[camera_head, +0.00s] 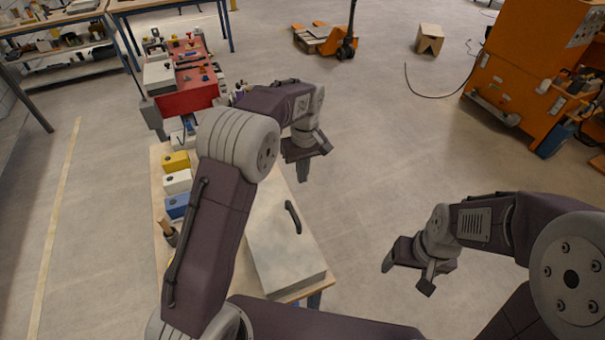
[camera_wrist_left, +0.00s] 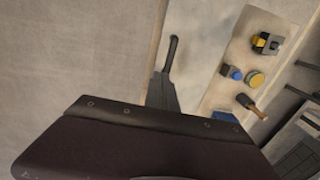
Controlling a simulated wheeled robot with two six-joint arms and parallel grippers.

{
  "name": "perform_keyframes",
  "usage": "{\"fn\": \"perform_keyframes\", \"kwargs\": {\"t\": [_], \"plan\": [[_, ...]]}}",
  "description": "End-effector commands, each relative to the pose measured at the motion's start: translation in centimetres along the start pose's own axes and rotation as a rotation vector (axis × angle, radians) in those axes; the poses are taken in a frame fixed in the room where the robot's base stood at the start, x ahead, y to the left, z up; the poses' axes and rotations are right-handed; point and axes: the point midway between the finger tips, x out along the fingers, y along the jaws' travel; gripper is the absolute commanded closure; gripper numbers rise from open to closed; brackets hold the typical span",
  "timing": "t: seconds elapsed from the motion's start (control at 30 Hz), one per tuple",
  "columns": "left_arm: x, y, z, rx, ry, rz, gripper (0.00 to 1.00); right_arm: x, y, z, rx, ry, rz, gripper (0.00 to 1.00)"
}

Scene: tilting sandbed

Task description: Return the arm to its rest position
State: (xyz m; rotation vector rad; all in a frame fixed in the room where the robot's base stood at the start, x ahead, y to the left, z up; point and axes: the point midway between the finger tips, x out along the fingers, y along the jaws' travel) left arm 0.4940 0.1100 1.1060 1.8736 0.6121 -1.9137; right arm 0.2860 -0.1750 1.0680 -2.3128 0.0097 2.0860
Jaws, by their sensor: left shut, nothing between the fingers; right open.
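My left arm reaches across the table in the head view. Its gripper (camera_head: 303,172) hangs above the floor just past the table's right side, shut and empty. In the left wrist view the grey fingers (camera_wrist_left: 162,94) point away from the dark gripper body, with a dark bar-like handle just beyond their tips. My right gripper (camera_head: 407,274) is open and empty over the bare floor, right of the table.
The table (camera_head: 163,252) bears a large pale panel (camera_head: 275,250) with a dark handle (camera_head: 292,217). A yellow block (camera_head: 177,162), a white block (camera_head: 178,182) and a blue block (camera_head: 176,206) line its left side. A red machine (camera_head: 188,95) stands behind.

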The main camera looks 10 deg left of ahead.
Motion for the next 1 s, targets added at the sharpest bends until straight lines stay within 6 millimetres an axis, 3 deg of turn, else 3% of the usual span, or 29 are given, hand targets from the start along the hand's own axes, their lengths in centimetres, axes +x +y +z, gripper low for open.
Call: {"fn": "perform_keyframes", "kwargs": {"t": [0.33,0.47,0.53,0.67,0.9,1.0], "plan": [[-0.2,-0.1,-0.2,-0.006,0.002,0.002,1.0,0.1,0.0,0.0,0.0,0.0,0.0,0.24],[-3.1,-1.4,-1.1,-0.041,0.045,0.045,1.0,0.6,0.0,0.1,0.0,0.0,0.0,0.24],[-3.7,-4.2,0.1,-0.07,0.033,0.039,1.0,0.9,0.0,0.1,0.0,0.0,0.0,0.24],[-2.8,-8.5,3.1,-0.048,0.024,0.043,1.0,1.4,0.0,0.1,0.0,0.0,0.0,0.24],[3.1,-16.0,11.0,0.213,0.035,0.065,1.0,1.9,0.0,0.2,0.0,0.0,0.0,0.24],[5.6,-17.9,13.8,0.366,0.039,0.065,1.0,1.8,0.0,0.2,0.0,0.0,0.0,0.24]]}}
